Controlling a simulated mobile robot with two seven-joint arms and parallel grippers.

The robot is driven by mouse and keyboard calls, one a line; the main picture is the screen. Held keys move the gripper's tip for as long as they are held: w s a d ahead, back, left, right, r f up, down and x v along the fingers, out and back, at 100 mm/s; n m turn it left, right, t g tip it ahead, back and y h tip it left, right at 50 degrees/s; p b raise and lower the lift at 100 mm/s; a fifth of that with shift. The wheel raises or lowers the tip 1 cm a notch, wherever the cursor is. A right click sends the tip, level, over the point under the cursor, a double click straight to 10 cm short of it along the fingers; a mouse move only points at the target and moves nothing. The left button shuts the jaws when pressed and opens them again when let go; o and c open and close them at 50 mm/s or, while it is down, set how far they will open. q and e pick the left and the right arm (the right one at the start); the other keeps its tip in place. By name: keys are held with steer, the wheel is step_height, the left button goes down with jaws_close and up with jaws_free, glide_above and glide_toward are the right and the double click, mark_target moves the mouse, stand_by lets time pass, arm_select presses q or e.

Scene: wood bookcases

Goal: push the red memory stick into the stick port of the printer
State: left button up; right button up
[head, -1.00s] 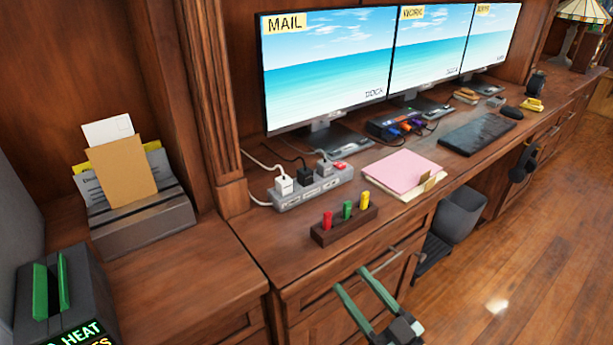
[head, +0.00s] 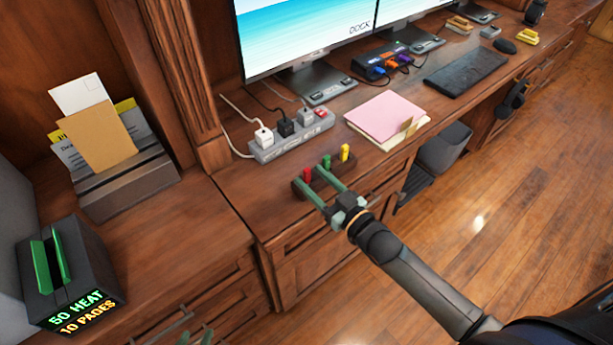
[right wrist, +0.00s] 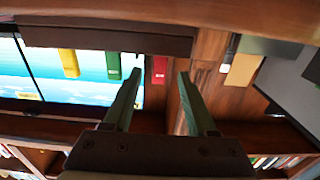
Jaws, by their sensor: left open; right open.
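The red memory stick (head: 307,174) stands upright at the left end of a dark wooden block, beside a green stick (head: 326,163) and a yellow stick (head: 345,152). My right gripper (head: 308,177) is open, its fingertips close around the red stick's position. In the right wrist view, the scene appears inverted, and the red stick (right wrist: 160,69) lies between the two open fingers. Contact is not visible. My left gripper (head: 196,338) shows only green fingertips at the bottom edge, open and empty. I cannot make out a printer or its stick port with certainty.
A grey power strip (head: 290,145) with plugs lies behind the block. Pink papers (head: 385,117) lie to its right. A dark machine (head: 70,268) marked "50 HEAT 10 PAGES" stands at lower left, with a paper holder (head: 125,185) behind it.

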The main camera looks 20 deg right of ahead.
mark_target(305, 170)
steer(key=shift+r+x, duration=0.1)
steer(key=shift+x, duration=1.4)
steer(key=shift+r+x, duration=0.15)
steer(key=shift+x, duration=1.35)
steer(key=shift+d, duration=0.1)
jaws_close()
